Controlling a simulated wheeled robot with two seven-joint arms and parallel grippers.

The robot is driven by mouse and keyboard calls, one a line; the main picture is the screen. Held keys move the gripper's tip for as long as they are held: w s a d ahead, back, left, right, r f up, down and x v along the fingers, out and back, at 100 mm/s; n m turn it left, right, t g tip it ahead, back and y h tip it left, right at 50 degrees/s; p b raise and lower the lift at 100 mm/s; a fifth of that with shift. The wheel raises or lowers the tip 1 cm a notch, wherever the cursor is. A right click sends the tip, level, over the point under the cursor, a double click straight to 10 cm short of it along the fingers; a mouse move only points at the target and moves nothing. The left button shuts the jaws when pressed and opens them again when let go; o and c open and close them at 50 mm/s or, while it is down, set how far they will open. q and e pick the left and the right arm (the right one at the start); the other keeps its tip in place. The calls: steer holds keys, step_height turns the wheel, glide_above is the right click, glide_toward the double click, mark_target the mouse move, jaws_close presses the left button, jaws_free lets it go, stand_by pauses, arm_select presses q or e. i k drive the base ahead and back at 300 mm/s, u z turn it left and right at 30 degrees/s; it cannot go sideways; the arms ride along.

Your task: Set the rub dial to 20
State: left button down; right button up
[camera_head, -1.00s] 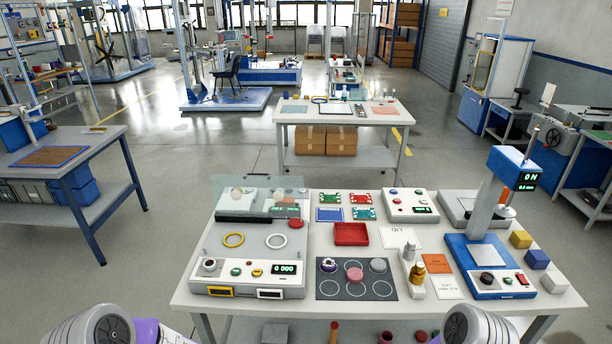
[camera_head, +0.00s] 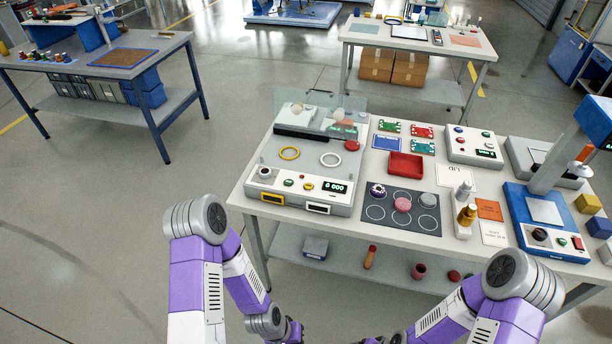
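A grey-white test machine (camera_head: 262,208) stands at the left end of the workbench. Its front panel has a dark round knob (camera_head: 265,173) at the left, small green and red buttons, and a lit display (camera_head: 334,187) with green digits. A blue machine (camera_head: 548,252) at the right also has a dark knob (camera_head: 540,234). I cannot read which knob is labelled rub, nor any dial setting. My purple and white arms come in at the bottom, low in front of the bench and apart from both knobs. Their grippers are outside the picture.
A dark mat (camera_head: 376,222) with small round pieces, a red tray (camera_head: 405,166) and bottles fill the bench middle. Floor is clear left of the bench.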

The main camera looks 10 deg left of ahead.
mark_target(265, 173)
steer(key=u, duration=2.4)
steer(key=i, duration=1.65)
steer(key=z, duration=2.45)
